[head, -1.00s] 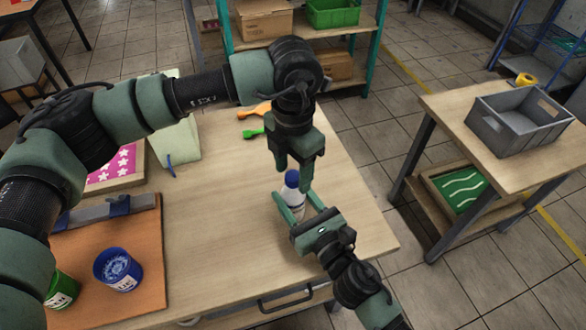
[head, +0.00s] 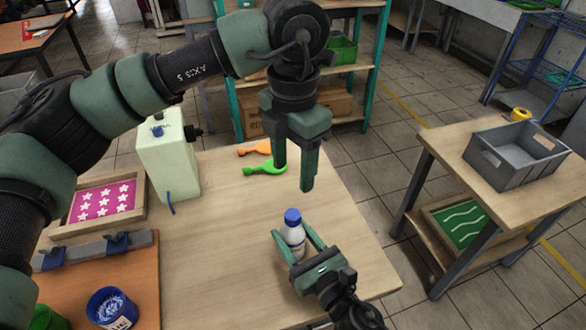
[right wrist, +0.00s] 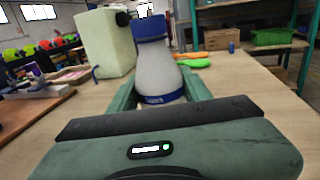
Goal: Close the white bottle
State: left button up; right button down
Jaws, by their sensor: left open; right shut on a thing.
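The white bottle (head: 293,238) stands upright near the table's front right edge. A blue cap (head: 293,215) sits on its top. The right wrist view shows the bottle body (right wrist: 155,72) with the blue cap (right wrist: 149,27) on its neck. My right gripper (head: 292,234) is shut on the bottle body, one finger on each side. In the right wrist view its fingers (right wrist: 158,90) flank the bottle. My left gripper (head: 293,177) is open and empty above the cap, fingers pointing down, with a gap between them and the cap.
On the table are green (head: 265,169) and orange (head: 255,149) tools, a pale container (head: 169,160) and a framed pink star print (head: 100,202). A blue cup (head: 112,308) stands on an orange board. A grey crate (head: 516,155) is on the side table. The table's middle is clear.

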aim_at(299, 244)
jog(key=c, duration=0.6)
grip_release()
jog(key=b+v, duration=0.2)
jog(key=v, duration=0.5)
jog(key=shift+s+f, duration=0.1)
jog(key=shift+f, duration=0.05)
jog(key=shift+s+d, duration=0.2)
jog(key=shift+s, duration=0.05)
